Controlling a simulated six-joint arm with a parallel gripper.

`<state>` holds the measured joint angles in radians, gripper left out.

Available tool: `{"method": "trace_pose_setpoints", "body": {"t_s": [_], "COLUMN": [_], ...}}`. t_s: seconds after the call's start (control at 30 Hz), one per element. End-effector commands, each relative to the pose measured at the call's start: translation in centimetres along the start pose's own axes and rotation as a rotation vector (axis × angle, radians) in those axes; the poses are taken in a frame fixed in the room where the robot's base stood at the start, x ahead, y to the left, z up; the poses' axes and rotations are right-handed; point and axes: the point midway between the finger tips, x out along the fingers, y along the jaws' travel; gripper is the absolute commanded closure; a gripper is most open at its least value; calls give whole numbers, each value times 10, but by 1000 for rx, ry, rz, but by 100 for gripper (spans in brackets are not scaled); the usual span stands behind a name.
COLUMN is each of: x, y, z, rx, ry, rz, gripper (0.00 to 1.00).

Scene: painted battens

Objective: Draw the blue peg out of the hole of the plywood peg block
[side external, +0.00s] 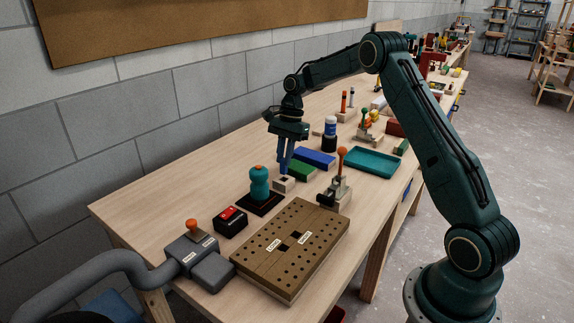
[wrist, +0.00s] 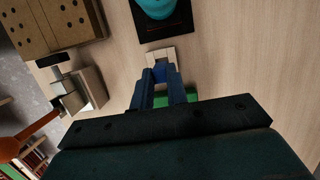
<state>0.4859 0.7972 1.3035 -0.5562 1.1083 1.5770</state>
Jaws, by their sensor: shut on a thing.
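The plywood peg block (side external: 283,187) is a small pale block on the bench, with a dark patch on its top. It also shows in the wrist view (wrist: 160,53), just beyond my fingertips. My gripper (side external: 285,167) points down right over the block. In the wrist view my gripper (wrist: 159,88) is shut on the blue peg (wrist: 159,74), which shows between the two fingers. The fingers hide much of the peg. I cannot tell whether its lower end is inside the hole or just above it.
A green batten (side external: 293,168) and a blue batten (side external: 315,158) lie close behind the block. A teal knob on a black base (side external: 259,190) stands to the left. A toggle clamp (side external: 338,190) and a drilled board (side external: 292,245) are nearer the front. Bare bench lies at the left.

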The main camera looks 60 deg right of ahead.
Motion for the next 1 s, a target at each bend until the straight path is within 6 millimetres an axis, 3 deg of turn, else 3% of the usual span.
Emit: {"method": "trace_pose_setpoints", "body": {"t_s": [0.43, 1.0], "x": [-2, -28], "y": [0, 0], "z": [1, 8], "rx": [-1, 0], "ry": [0, 1], "rz": [-1, -1], "gripper": [100, 100]}}
